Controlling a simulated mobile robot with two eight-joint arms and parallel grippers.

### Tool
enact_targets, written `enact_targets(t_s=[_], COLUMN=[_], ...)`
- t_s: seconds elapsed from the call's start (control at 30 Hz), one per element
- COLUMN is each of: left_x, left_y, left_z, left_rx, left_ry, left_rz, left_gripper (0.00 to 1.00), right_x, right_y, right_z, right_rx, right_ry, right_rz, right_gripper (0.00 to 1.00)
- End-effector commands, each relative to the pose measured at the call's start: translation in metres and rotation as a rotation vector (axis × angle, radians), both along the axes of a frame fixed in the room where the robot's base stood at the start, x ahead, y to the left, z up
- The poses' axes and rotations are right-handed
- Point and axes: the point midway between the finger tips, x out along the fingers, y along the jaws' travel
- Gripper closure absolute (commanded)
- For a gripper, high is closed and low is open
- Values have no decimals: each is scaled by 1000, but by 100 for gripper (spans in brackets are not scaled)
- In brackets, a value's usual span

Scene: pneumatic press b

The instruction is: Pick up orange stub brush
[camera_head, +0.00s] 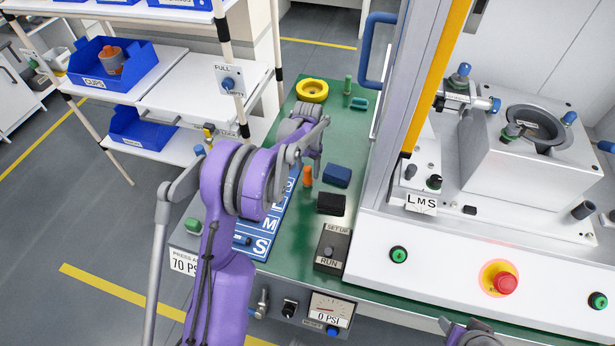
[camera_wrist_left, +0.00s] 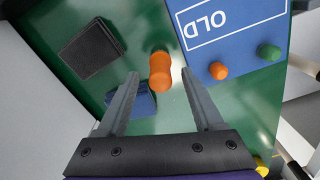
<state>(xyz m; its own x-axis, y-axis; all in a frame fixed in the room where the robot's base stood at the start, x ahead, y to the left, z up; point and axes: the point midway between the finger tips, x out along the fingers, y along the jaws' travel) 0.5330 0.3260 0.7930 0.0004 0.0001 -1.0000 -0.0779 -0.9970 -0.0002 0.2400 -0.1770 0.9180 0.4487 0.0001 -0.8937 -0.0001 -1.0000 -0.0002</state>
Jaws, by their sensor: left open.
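The orange stub brush (camera_head: 307,176) stands on the green bench top, left of the dark blue block. It also shows in the left wrist view as a short orange cylinder with a narrower end (camera_wrist_left: 160,72). My left gripper (camera_head: 303,165) is above the bench at the brush. In the left wrist view the fingers of my left gripper (camera_wrist_left: 160,76) are spread apart, and the brush appears in the gap between them. No contact shows, and the height gap is hard to judge. Only part of my right arm shows at the bottom edge of the head view.
A blue block (camera_head: 337,175) and a black block (camera_head: 331,204) sit close to the brush. A blue lettered board (camera_head: 262,243) lies to its left, partly hidden by my arm. A SETUP/RUN box (camera_head: 333,247) is nearer. The press frame (camera_head: 425,80) rises to the right.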

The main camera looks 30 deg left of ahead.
Motion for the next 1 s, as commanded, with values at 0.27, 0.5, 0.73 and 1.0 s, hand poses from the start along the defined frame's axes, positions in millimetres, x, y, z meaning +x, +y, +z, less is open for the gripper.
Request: enact_targets(t_s=[0.27,0.5,0.73,1.0], left_x=[0,0,0,0], left_y=[0,0,0,0], left_z=[-23,-23,-23,-23], left_rx=[0,0,0,0], left_ry=[0,0,0,0], left_rz=[0,0,0,0], left_gripper=[32,46,88,100], right_x=[0,0,0,0], right_y=[0,0,0,0], right_z=[1,1,1,1], right_rx=[0,0,0,0], right_ry=[-1,-1,-1,-1], right_rz=[0,0,0,0], right_gripper=[50,50,50,50])
